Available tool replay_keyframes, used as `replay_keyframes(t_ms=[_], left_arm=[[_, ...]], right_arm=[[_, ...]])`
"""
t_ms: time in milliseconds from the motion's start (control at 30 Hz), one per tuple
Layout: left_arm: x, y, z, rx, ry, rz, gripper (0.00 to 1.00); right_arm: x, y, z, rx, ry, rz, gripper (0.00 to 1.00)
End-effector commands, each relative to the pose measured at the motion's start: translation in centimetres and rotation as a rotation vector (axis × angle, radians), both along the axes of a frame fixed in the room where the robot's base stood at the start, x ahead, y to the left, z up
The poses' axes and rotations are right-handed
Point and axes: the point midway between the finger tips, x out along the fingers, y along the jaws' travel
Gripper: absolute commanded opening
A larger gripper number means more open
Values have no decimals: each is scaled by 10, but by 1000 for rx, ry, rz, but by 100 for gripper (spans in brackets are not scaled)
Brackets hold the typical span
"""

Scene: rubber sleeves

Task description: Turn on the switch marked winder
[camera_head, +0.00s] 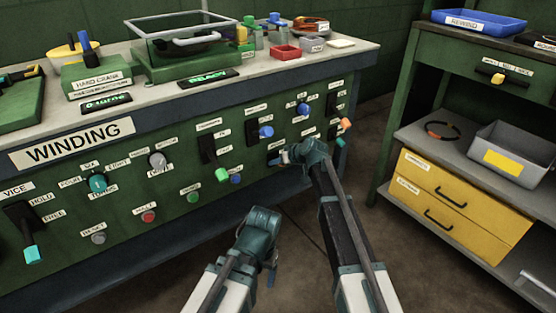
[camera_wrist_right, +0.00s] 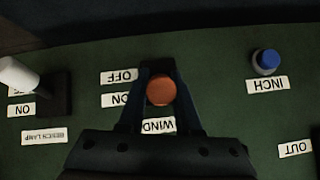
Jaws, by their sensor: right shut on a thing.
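The winder switch shows in the right wrist view as a round orange-brown handle end (camera_wrist_right: 161,90). Beside it are an OFF label (camera_wrist_right: 119,77), an ON label (camera_wrist_right: 115,100) and a partly covered label reading WIND (camera_wrist_right: 158,126); this view is upside down. My right gripper (camera_wrist_right: 159,98) is shut on the handle, one finger on each side. In the head view my right gripper (camera_head: 280,158) is at the green panel (camera_head: 130,215) of the winding bench and hides the switch. My left gripper (camera_head: 271,268) hangs low in front of the bench, its fingers unclear.
In the right wrist view a white-tipped lever (camera_wrist_right: 20,75) marked bench lamp is at left and a blue INCH button (camera_wrist_right: 265,61) at right. Other levers and knobs crowd the panel. A green shelf unit with a grey bin (camera_head: 511,150) stands at right; floor between is clear.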

Motion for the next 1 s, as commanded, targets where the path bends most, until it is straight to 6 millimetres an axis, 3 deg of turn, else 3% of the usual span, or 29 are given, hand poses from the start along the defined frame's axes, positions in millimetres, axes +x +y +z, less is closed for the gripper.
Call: replay_keyframes(t_ms=[333, 367, 500, 833, 1000], left_arm=[[0, 0, 0, 0, 0, 0, 80], [0, 0, 0, 0, 0, 0, 80], [0, 0, 0, 0, 0, 0, 80], [0, 0, 2, 0, 0, 0, 80], [0, 0, 19, 0, 0, -3, 80]], right_arm=[[1, 0, 1, 0, -1, -2, 0], [1, 0, 1, 0, -1, -2, 36], [1, 0, 0, 1, 0, -1, 62], [-1, -1, 2, 1, 0, -1, 63], [-14, -11, 19, 0, 2, -2, 63]])
